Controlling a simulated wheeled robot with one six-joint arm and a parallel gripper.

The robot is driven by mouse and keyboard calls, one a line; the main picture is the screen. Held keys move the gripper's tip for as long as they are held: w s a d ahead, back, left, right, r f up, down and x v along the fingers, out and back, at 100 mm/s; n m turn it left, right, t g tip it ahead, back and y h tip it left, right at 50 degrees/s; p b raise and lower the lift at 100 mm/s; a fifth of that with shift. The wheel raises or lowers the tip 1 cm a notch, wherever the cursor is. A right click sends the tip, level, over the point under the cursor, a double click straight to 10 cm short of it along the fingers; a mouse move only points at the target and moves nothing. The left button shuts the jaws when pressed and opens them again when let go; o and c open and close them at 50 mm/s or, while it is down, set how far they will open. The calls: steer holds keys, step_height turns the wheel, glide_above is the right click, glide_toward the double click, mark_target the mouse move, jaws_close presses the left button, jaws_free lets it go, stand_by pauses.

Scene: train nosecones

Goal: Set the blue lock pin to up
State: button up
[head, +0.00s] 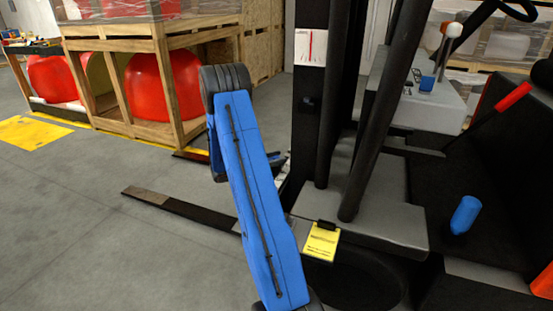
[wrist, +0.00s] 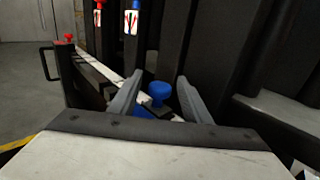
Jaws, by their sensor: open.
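A blue round-topped knob (wrist: 160,90), which looks like the blue lock pin, stands in the middle of the wrist view, on or just behind a dark bar. A lower blue part (wrist: 142,111) shows beside it at the left finger. My gripper (wrist: 159,80) is open, with one grey finger on each side of the knob in the picture. I see a gap on both sides and cannot tell whether the knob is fully between the fingers in depth. Whether the pin is up or down is unclear.
A forklift mast (head: 310,110) stands close beside my arm, and a fork (head: 175,207) reaches left along the floor. A red knob (wrist: 69,37) and dark handle (wrist: 46,62) are at left in the wrist view.

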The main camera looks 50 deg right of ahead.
jaws_close()
steer(key=shift+r, duration=1.75)
jaws_free()
steer(key=shift+r, duration=0.1)
steer(key=shift+a, duration=0.1)
steer(key=shift+w+a, duration=0.2)
steer(key=shift+a, duration=0.05)
steer(key=v, duration=1.6)
steer(key=shift+a, duration=0.3)
steer(key=shift+w, duration=0.1)
